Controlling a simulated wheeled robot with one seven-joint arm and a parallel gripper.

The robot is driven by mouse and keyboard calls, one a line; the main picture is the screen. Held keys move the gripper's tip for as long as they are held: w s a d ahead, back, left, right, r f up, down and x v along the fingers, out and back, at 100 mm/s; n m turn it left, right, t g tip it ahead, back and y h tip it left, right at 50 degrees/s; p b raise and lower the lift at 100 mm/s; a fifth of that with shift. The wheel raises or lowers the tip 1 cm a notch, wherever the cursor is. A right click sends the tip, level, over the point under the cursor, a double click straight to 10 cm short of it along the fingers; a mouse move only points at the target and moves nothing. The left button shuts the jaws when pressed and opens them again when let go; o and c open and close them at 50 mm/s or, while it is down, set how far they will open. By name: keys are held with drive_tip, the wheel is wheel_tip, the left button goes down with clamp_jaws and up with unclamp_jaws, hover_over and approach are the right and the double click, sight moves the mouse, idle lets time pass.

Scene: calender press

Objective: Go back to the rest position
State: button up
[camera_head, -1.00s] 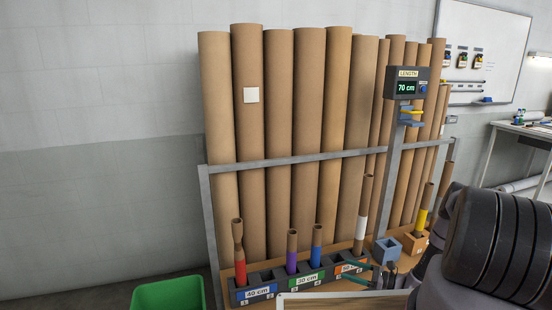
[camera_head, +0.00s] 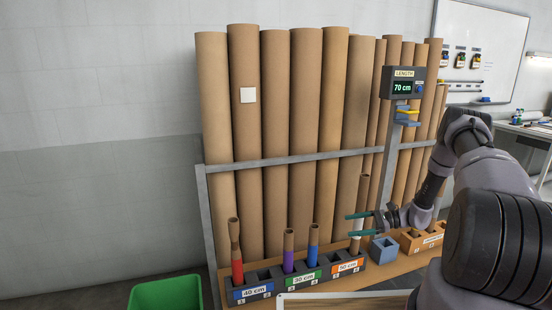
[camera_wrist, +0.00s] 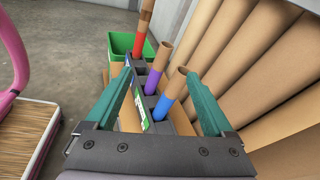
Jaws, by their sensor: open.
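My gripper (camera_head: 353,225) is open, its teal fingers pointing left above the 50 cm end of the rack. The white-banded cardboard tube (camera_head: 363,190) stands at that end; the gripper partly covers it, and I cannot tell whether they touch. In the wrist view my gripper (camera_wrist: 158,78) shows nothing clamped between its fingers. Beyond them stand the red-banded tube (camera_wrist: 138,40), the purple-banded tube (camera_wrist: 154,80) and the blue-banded tube (camera_wrist: 168,98). The rack (camera_head: 282,285) carries labels for 40 cm, 30 cm and 50 cm.
Tall cardboard tubes (camera_head: 305,100) lean behind a grey rail (camera_head: 290,160). The length display (camera_head: 404,84) reads 70 cm on its post. A blue square holder (camera_head: 384,249) and an orange block (camera_head: 420,240) stand right of the rack. A green bin (camera_head: 166,293) is at lower left.

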drive_tip(key=s+a+r+n+g+h, duration=0.1)
drive_tip(key=s+r+n+h, duration=0.15)
drive_tip(key=r, duration=0.85)
drive_tip(key=s+a+r+n+g+h, duration=0.1)
drive_tip(key=s+a+r+n+h, duration=0.15)
drive_tip(key=r, duration=0.85)
drive_tip(key=s+a+r+n+h, duration=0.1)
drive_tip(key=s+r+n+h, duration=0.15)
drive_tip(key=r, duration=0.85)
drive_tip(key=s+r+n+t+h, duration=0.2)
drive_tip(key=s+r+t, duration=0.1)
drive_tip(key=s+r, duration=0.5)
drive_tip(key=s+r+n+t+h, duration=0.3)
drive_tip(key=s+r, duration=0.6)
drive_tip(key=s, duration=0.6)
drive_tip(key=shift+s+t, duration=0.15)
drive_tip(key=shift+t, duration=0.35)
drive_tip(key=shift+h, duration=0.25)
